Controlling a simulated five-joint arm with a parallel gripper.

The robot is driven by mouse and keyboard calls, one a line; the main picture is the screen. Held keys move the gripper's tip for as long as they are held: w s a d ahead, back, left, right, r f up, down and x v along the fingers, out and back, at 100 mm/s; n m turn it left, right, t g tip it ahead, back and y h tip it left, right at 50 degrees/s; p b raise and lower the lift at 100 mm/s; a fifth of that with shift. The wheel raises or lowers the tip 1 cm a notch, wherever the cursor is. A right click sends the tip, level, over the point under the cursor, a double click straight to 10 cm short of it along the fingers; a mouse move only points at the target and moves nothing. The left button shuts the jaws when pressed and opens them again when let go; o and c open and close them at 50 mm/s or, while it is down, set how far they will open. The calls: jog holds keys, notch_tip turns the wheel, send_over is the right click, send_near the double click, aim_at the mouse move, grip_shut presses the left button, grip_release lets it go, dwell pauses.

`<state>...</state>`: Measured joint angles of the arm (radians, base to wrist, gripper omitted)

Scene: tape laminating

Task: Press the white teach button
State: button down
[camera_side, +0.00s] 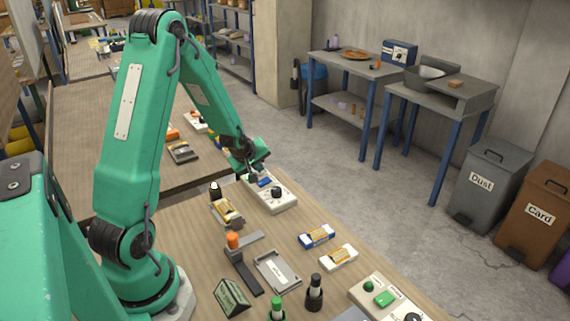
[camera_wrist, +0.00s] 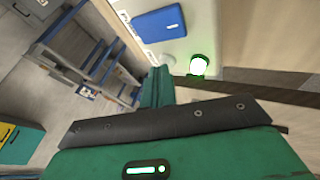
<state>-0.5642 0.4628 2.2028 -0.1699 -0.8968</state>
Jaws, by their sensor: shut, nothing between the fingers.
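My gripper (camera_side: 254,177) is shut and empty. It hangs over the far end of a white control box (camera_side: 276,207) with a blue pad (camera_side: 264,182) and a black knob (camera_side: 277,192). In the wrist view my gripper (camera_wrist: 156,88) points toward the box's pale face (camera_wrist: 196,40), where the blue pad (camera_wrist: 158,22) shows. A glowing white-green light (camera_wrist: 198,66) shows just right of my gripper. I cannot make out a white teach button for certain; my gripper hides part of the box. I cannot tell whether it touches the box.
A small dark post with a white top (camera_side: 214,190) stands left of the box. Another white box (camera_side: 384,297) has green buttons.

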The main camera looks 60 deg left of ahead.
aim_at(259, 174)
dwell(0.4)
jog(key=shift+r, duration=0.85)
jog(key=shift+r, duration=0.1)
jog(key=shift+r, duration=2.4)
jog(key=shift+d, duration=0.1)
